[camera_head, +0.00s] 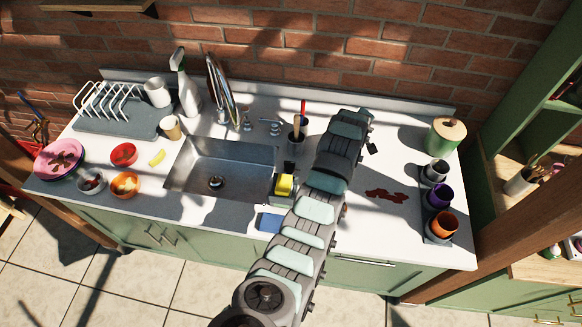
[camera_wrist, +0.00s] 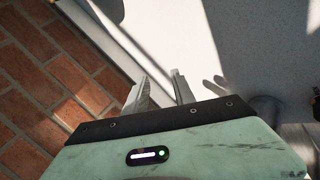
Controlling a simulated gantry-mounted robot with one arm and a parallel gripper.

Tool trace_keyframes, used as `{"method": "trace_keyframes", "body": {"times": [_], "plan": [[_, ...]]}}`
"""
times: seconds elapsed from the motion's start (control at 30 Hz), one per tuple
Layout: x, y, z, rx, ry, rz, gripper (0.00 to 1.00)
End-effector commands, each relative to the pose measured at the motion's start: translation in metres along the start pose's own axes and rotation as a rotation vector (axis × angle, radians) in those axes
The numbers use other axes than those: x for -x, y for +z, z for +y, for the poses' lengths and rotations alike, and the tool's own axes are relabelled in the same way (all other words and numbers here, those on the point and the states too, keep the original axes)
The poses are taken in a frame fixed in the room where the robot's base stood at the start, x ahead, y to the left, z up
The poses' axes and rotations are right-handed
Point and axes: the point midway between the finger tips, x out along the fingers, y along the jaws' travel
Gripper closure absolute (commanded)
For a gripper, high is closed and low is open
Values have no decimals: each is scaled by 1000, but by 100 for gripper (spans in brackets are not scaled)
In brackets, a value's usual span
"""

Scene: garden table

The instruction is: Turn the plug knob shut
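The sink (camera_head: 190,165) is set in the white counter, with a round dark drain (camera_head: 216,183) in its floor. Small metal fittings (camera_head: 271,127) stand at its back right edge, beside the faucet area; I cannot tell which of them is the plug knob. My gripper shows in the wrist view (camera_wrist: 160,82) with its two fingers apart and nothing between them. In the head view my arm reaches over the counter to the right of the sink, and its end largely hides the gripper. No knob is clear in the wrist view.
A cup with brushes (camera_head: 297,135) stands between the fittings and my arm. A spray bottle (camera_head: 186,85) stands behind the sink. The brick wall (camera_wrist: 45,80) is close to my gripper. A green canister (camera_head: 444,137) stands far right.

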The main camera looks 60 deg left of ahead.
Motion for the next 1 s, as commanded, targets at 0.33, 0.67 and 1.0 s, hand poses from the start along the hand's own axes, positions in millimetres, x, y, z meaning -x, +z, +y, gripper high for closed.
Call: {"method": "trace_keyframes", "body": {"times": [0.33,0.67,1.0], "plan": [[92,-115,-128,495,-621,-35,69],[124,-126,-161,603,-768,-29,69],[79,-112,-200,601,-766,-29,69]]}}
